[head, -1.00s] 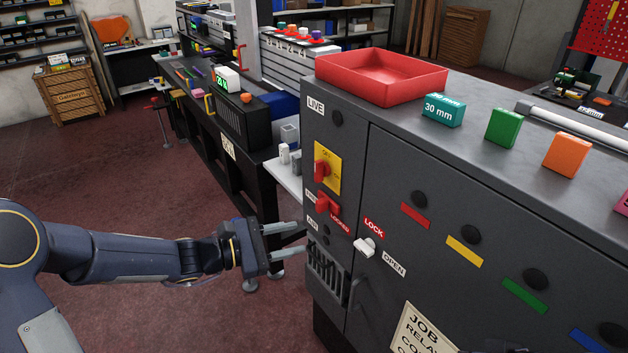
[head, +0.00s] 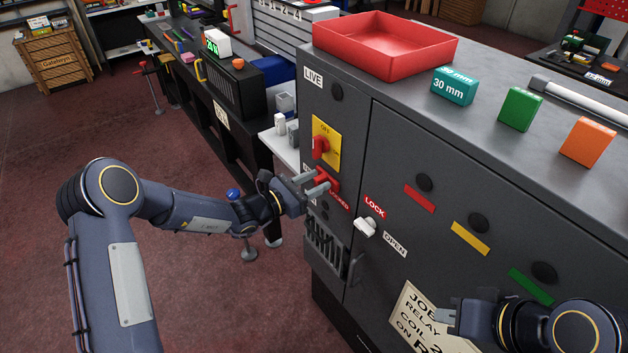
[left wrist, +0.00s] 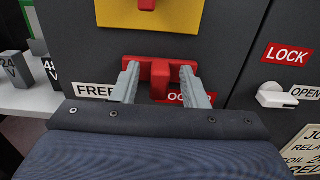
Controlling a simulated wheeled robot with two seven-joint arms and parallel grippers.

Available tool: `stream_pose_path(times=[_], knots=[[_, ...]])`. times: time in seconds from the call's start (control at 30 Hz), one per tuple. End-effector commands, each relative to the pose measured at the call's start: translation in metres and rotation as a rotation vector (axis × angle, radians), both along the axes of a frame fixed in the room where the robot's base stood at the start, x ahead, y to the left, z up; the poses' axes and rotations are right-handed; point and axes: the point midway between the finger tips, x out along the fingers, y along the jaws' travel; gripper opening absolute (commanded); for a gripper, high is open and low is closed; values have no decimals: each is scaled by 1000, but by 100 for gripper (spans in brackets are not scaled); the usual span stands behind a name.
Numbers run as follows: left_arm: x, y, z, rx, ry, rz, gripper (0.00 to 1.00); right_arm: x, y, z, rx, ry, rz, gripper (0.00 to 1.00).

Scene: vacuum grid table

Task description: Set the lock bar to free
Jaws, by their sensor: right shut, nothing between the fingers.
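The red lock bar (head: 333,182) is on the grey cabinet's narrow panel, below the red rotary switch. In the left wrist view, the lock bar (left wrist: 160,74) is a wide red piece with a tab hanging from its middle. A FREE label (left wrist: 95,91) lies at its lower left and a LOCKED label, partly covered, at its lower right. My left gripper (head: 313,181) is open in front of the bar. Its fingers (left wrist: 159,80) stand apart on either side of the tab; I cannot tell whether they touch it. My right gripper (head: 444,312) is shut and empty at the lower right.
The red switch (head: 320,147) on its yellow plate (head: 331,135) sits just above the lock bar. A white LOCK/OPEN handle (head: 366,227) is to the right. A red tray (head: 385,62) and several coloured blocks stand on the cabinet top.

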Motion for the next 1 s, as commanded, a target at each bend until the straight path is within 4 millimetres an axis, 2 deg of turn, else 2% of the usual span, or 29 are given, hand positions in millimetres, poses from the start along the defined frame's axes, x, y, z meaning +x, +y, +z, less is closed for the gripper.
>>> stream_pose_path(times=[0.23, 0.53, 0.77, 1.0], knots=[[0, -1, 0, 0, 0, 0, 39, 0, 0, 0, 0, 0, 0, 0], [0, 0, 0, 1, -1, 0, 0, 0, 0, 0, 0, 0, 0, 0], [1, 0, 0, 1, -1, 0, 0, 0, 0, -1, 0, 0, 0, 0], [28, 20, -3, 0, -5, 3, 0, 0, 0, -18, 0, 0, 0, 0]])
